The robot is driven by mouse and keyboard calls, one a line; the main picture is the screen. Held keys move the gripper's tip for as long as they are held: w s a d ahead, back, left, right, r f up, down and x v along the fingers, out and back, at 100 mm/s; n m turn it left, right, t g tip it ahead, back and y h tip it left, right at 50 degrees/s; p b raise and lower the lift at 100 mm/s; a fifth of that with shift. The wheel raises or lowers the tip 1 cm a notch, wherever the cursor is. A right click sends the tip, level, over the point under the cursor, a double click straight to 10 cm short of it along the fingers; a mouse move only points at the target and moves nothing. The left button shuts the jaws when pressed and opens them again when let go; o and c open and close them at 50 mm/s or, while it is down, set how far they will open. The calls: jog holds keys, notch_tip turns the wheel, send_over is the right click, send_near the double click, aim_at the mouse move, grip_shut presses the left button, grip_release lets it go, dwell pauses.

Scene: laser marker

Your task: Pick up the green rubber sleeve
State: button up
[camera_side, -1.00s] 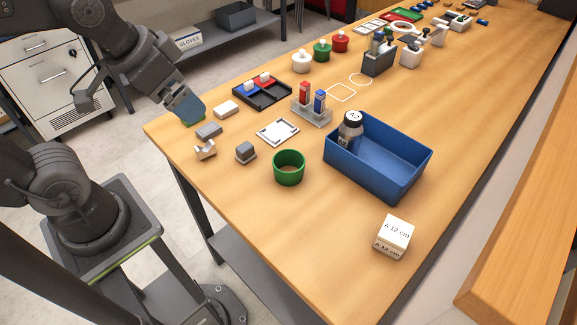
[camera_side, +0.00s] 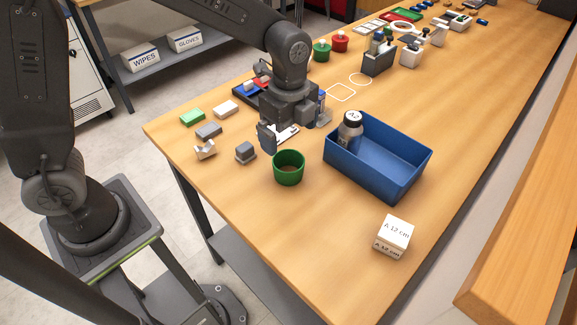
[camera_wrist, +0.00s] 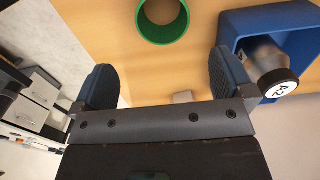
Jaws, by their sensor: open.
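The green rubber sleeve (camera_side: 289,168) stands upright on the wooden table, left of the blue bin. In the wrist view the sleeve (camera_wrist: 163,20) is a green ring at the top edge, partly cut off, with brown showing inside. The side view partly hides the far finger.
The blue bin (camera_side: 377,183) holds a bottle (camera_side: 350,131) and stands close to the right of the sleeve. A grey block (camera_side: 245,152) sits to its left. A white cube (camera_side: 393,236) is near the front. My arm hides part of the tray and tube rack.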

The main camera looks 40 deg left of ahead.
send_near(288, 167)
jog(key=shift+s+d+f, duration=1.05)
jog(key=shift+d, duration=0.1)
jog(key=shift+w+a+f, duration=0.15)
jog(key=shift+f, duration=1.2)
jog(key=shift+w+a+f, duration=0.1)
jog(key=shift+f, duration=1.25)
jog(key=c, duration=0.9)
